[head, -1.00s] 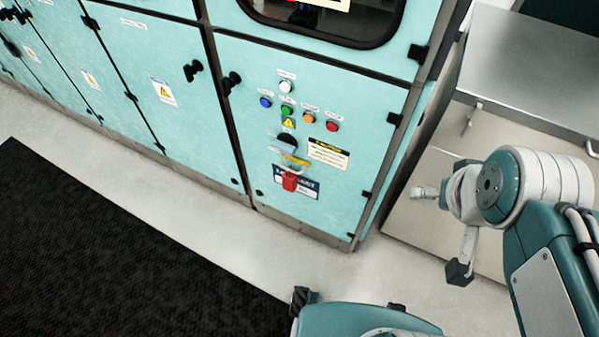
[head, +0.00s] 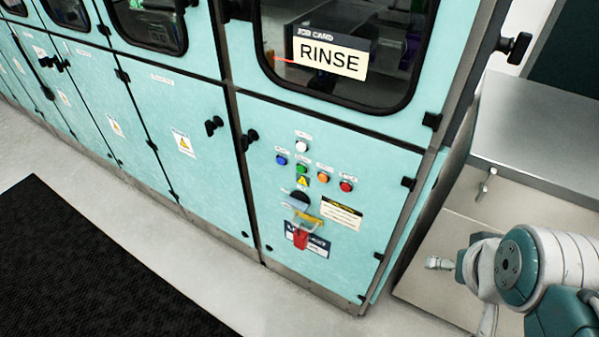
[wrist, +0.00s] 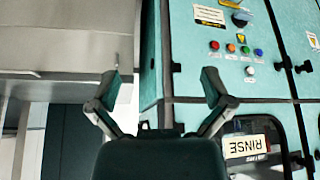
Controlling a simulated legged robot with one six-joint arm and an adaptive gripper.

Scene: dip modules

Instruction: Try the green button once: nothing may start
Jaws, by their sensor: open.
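The green button (head: 302,169) sits on the teal cabinet panel, between the blue button (head: 281,160) and the orange button (head: 323,178). A red button (head: 346,186) is at the right end of the row. A white button or lamp (head: 302,146) is above. Below hangs a red padlock (head: 301,240) at a yellow piece (head: 308,220) under a dark round switch. The wrist view is upside down and shows the green button (wrist: 245,49) beyond the right finger. My gripper (wrist: 160,85) is open and empty, apart from the panel.
A RINSE job card (head: 330,58) shows at the cabinet window. Black door knobs (head: 250,139) stick out left of the panel. A grey metal bench (head: 540,130) stands at the right. A black mat (head: 80,265) lies on the pale floor in front.

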